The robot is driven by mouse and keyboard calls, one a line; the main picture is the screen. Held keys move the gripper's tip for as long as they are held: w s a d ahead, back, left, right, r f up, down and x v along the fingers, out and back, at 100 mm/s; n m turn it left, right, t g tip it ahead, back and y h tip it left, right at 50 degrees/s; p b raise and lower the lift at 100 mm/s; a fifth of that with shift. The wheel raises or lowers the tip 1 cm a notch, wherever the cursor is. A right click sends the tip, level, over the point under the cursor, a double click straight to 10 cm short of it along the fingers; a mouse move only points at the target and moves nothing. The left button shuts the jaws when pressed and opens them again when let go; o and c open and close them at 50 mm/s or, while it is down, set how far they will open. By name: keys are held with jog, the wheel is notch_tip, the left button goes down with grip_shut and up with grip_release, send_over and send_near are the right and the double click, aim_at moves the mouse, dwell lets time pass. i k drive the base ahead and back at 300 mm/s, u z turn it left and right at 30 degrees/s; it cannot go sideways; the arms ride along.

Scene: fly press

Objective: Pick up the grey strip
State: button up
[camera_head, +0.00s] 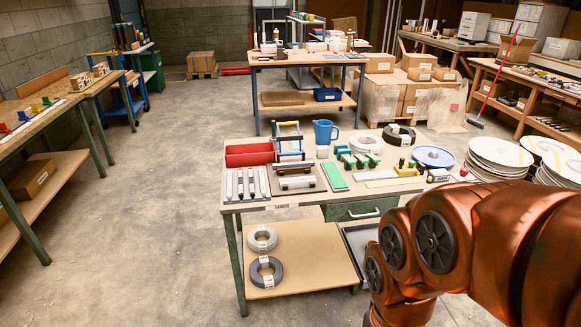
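I cannot tell for sure which piece is the grey strip. Several narrow grey and whitish bars (246,183) lie side by side at the left front of the workbench (285,202). A pale flat strip (374,175) lies farther right, beyond a green strip (334,176). Grey bars (297,182) also lie on a dark tray between the bar group and the green strip. My orange arm fills the lower right. My gripper is out of view.
Stacked white plates (497,157) stand at the right. Cable coils (263,238) lie on the lower shelf. The floor (140,235) to the left is clear.

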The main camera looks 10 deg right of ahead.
aim_at(307, 162)
jog(key=k, duration=0.6)
jog(key=u, duration=0.95)
jog(key=i, duration=1.5)
jog(key=u, duration=0.65)
jog(key=i, duration=1.6)
jog(key=z, duration=1.3)
jog(key=i, duration=0.85)
jog(key=z, duration=0.95)
jog(key=i, duration=0.25)
jog(key=z, duration=0.25)
